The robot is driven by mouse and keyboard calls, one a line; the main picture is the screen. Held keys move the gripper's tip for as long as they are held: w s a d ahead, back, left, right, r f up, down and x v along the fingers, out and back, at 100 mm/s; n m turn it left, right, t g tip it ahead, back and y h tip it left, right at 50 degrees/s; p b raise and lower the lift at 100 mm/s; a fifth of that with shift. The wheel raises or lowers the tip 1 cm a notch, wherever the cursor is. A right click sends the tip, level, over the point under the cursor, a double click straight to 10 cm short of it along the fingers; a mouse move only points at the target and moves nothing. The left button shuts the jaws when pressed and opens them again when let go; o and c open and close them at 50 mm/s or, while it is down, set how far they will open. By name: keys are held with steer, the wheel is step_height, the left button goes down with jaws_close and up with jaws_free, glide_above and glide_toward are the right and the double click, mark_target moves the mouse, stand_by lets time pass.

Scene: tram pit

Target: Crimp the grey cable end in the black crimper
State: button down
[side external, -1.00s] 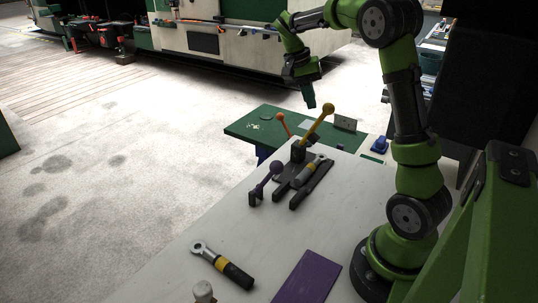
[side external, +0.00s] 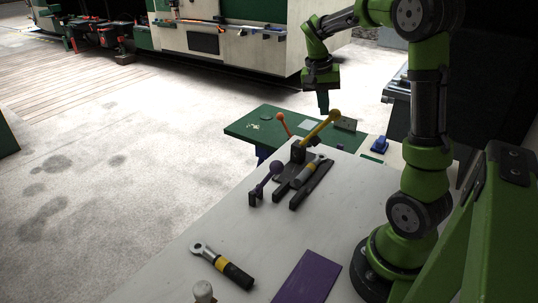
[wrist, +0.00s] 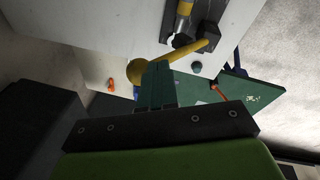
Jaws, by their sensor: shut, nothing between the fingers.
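The black crimper (side external: 298,154) stands on the white bench with its yellow ball-ended lever (side external: 318,130) raised and leaning right. A grey cable end with a yellow band (side external: 311,170) lies along the crimper's black base; in the wrist view its yellow band (wrist: 184,8) shows at the top. My gripper (side external: 323,112) is shut and empty, pointing down beside the lever's yellow ball (side external: 334,115). In the wrist view my green fingertips (wrist: 156,68) are right next to the yellow ball (wrist: 136,72). I cannot tell whether they touch it. The crimper's jaw is partly hidden.
A purple ball-ended lever (side external: 265,180) stands left of the crimper. A second cable end with a ring and black sleeve (side external: 222,265) and a purple mat (side external: 307,279) lie at the front. Behind are a green table (side external: 255,126) and an orange lever (side external: 284,124). The bench's middle is clear.

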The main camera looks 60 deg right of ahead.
steer(key=s+f+t, duration=0.1)
steer(key=s+f, duration=1)
steer(key=f, duration=0.2)
steer(key=shift+f, duration=0.25)
stand_by(0.4)
steer(key=s+a+r, duration=0.3)
steer(key=s+r, duration=0.2)
steer(key=r, duration=0.5)
steer(key=shift+s+a+r, duration=0.25)
steer(key=shift+s+r, duration=0.1)
stand_by(0.4)
